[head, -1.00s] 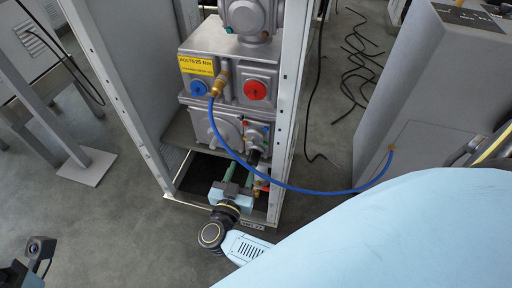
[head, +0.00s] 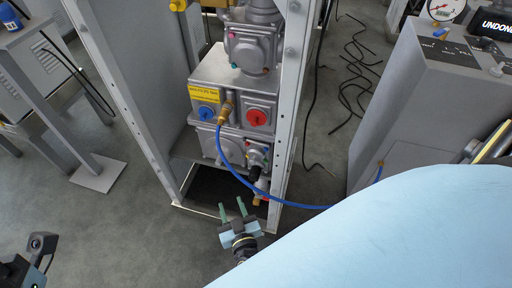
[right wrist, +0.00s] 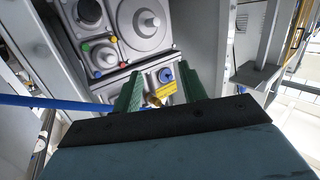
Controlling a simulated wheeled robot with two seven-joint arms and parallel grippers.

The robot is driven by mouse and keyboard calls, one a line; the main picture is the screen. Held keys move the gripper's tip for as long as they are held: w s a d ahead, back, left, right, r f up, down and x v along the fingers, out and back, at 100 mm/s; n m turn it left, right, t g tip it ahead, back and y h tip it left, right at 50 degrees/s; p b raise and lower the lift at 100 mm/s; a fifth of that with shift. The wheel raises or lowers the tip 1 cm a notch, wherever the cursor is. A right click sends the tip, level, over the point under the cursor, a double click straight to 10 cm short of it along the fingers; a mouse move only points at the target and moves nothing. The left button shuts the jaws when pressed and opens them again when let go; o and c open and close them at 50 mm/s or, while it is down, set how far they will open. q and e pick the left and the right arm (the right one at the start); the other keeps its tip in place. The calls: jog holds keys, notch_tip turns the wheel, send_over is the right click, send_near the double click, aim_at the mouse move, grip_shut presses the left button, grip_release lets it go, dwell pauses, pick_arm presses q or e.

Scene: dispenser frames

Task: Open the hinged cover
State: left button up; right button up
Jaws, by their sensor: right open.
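My right gripper (head: 231,203) is open and empty. Its two green fingers point at the lower part of the dispenser frame, in front of and below the grey metal units. The upper grey unit (head: 225,66) has a yellow label, a blue knob (head: 207,113) and a red knob (head: 257,117). The lower unit (head: 206,142) has a round plate and a cluster of small coloured fittings. I cannot tell which part is the hinged cover. In the right wrist view, the open fingers (right wrist: 159,75) have the blue knob and brass fitting (right wrist: 153,99) between them in the picture. My left fingers are out of view.
A blue hose (head: 285,203) runs from the brass fitting across to the grey cabinet (head: 420,110) at right. White frame posts (head: 289,110) stand either side of the units. Black cables (head: 355,85) lie on the floor behind.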

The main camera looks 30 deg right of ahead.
jog(key=s+f+n+g+y+p, duration=0.4)
jog(key=s+p, duration=0.5)
jog(key=s, duration=0.3)
jog(key=shift+s+d+f+g+y, duration=0.25)
jog(key=shift+f+g+y, duration=0.5)
jog(key=shift+g, duration=0.45)
jog(key=shift+r, duration=0.1)
